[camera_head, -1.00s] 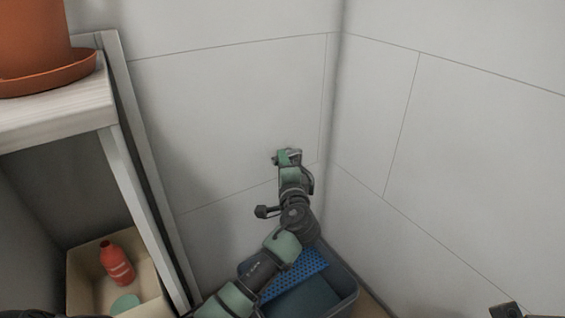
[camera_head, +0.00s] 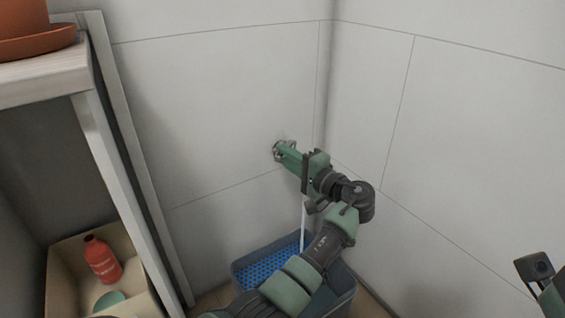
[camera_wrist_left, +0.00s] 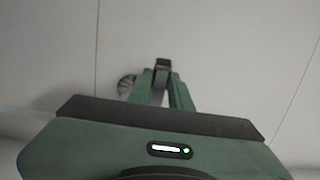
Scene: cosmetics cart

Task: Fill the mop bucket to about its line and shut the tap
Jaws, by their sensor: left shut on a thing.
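The metal tap (camera_head: 278,148) sits low on the back wall, left of the corner; my left gripper (camera_head: 286,154) covers most of it. That gripper is shut at the tap, on what seems to be its handle. In the left wrist view the green fingers (camera_wrist_left: 162,88) close in on a small dark piece, with the round metal fitting (camera_wrist_left: 126,84) just left. A thin stream of water (camera_head: 303,228) falls into the blue-grey mop bucket (camera_head: 344,300), which has a blue perforated insert (camera_head: 262,268). My left arm hides much of the bucket; its water level and line cannot be seen.
A shelf unit (camera_head: 120,150) stands at the left, with an orange pot (camera_head: 22,22) on its top. Below is a beige bin (camera_head: 60,285) holding a red bottle (camera_head: 102,260). Part of my right arm (camera_head: 538,272) shows at lower right. Walls close the corner behind the bucket.

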